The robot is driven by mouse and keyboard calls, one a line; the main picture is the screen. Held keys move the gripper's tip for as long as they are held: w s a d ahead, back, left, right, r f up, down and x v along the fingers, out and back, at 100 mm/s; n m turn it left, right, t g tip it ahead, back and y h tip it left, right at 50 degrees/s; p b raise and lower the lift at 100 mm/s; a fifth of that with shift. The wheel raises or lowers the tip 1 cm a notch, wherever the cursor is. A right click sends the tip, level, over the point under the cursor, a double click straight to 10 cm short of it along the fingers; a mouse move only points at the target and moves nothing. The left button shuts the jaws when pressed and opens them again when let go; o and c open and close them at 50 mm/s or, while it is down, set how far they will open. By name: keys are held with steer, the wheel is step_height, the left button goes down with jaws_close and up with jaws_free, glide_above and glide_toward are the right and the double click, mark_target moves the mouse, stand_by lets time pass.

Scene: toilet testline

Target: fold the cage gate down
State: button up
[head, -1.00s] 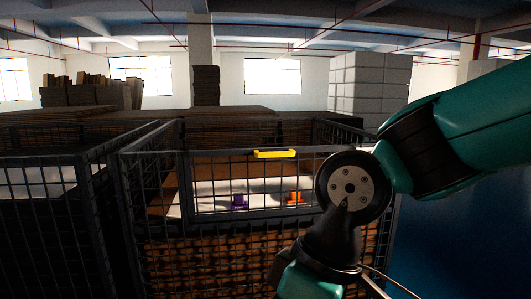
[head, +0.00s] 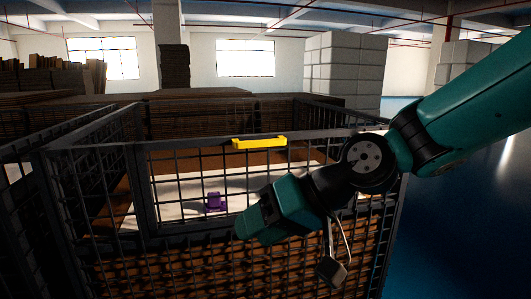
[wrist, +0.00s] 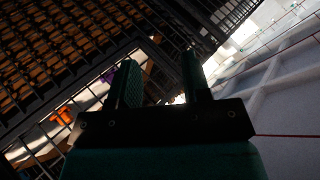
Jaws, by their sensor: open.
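The cage gate (head: 190,149) is the framed wire-mesh panel in the upper front of the dark cage. It stands upright and closed, and a yellow handle (head: 259,142) sits on its top bar. My gripper (wrist: 160,78) is open, with nothing between its two dark fingers in the wrist view. In the head view my wrist and gripper body (head: 275,212) are in front of the gate, below and to the right of the handle. They hide the gate's lower right part. The fingertips are hard to make out there.
Inside the cage (head: 375,235), a purple part (head: 214,202) lies on a white sheet over brown stacked material. An orange part (wrist: 62,115) shows in the wrist view. Another cage stands close on the left. Pale blocks (head: 345,68) are stacked behind. Open floor lies right.

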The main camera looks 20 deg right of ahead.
steer(key=w+d+m+t+y+b, duration=0.1)
steer(key=w+d+m+t, duration=0.15)
steer(key=w, duration=0.35)
steer(key=w+d+m+t+y+b, duration=0.1)
steer(key=w+d+m+t+b, duration=0.1)
steer(key=w+m+t, duration=0.3)
steer(key=m+t+h+b, duration=0.1)
steer(key=m+t+h, duration=0.3)
steer(key=m+t, duration=0.35)
glide_toward(262, 145)
steer(key=shift+g, duration=0.5)
steer(key=p+x, duration=0.6)
steer(key=r+p+x, duration=0.1)
steer(key=p+x, duration=0.2)
steer(key=x, duration=0.1)
steer(key=shift+w+a, duration=0.2)
steer(key=shift+w, duration=0.2)
jaws_close()
